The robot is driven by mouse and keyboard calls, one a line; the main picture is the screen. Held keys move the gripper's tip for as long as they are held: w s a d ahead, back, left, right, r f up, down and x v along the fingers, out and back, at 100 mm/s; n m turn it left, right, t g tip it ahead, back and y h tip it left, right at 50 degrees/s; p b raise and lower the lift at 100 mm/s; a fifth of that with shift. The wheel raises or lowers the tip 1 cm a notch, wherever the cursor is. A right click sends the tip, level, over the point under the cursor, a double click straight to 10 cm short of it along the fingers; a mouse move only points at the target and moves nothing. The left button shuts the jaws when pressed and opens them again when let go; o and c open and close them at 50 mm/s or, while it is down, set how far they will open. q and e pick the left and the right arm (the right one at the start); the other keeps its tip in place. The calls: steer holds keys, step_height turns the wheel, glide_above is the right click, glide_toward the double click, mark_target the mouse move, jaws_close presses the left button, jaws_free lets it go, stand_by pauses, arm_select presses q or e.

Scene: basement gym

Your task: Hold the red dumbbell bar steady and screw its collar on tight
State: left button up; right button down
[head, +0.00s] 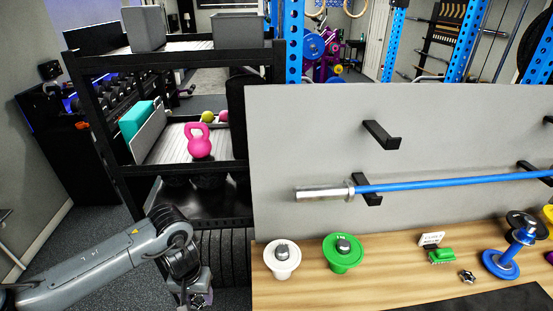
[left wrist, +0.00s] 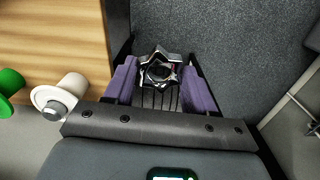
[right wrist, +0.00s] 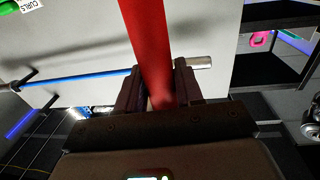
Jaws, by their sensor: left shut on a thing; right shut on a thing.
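The collar (left wrist: 158,60) is a chrome star-shaped ring with a dark hole, seen in the left wrist view. My left gripper (left wrist: 153,80) is shut on it, with a purple pad on each side. In the head view this gripper (head: 196,298) is at the bottom, left of the wooden bench, with the collar at its tip. The red dumbbell bar (right wrist: 147,40) shows in the right wrist view. My right gripper (right wrist: 158,88) is shut on it, and the bar runs up out of that picture. Neither the red bar nor the right gripper is in the head view; the collar and bar are apart.
The wooden bench (head: 310,290) holds a white plate (head: 282,259), a green plate (head: 343,254), another star collar (head: 467,277) and a blue dumbbell (head: 502,262). Behind it, a grey panel (head: 310,125) carries a blue-and-chrome bar (head: 430,183) on hooks. A black shelf rack (head: 110,150) stands left.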

steer(key=shift+r, duration=0.25)
steer(key=a+r+n+g+y, duration=0.2)
steer(key=a+r+n+y, duration=0.2)
steer(key=a, duration=0.3)
steer(key=w+a+r+n+g+y, duration=0.1)
steer(key=a+r+n+g+y, duration=0.1)
steer(key=a+r+n+y, duration=0.2)
steer(key=a+r+y, duration=0.2)
steer(key=a+y, duration=0.1)
steer(key=a, duration=0.1)
steer(key=shift+a+r+y, duration=0.25)
steer(key=shift+y, duration=0.05)
steer(key=shift+w, duration=0.1)
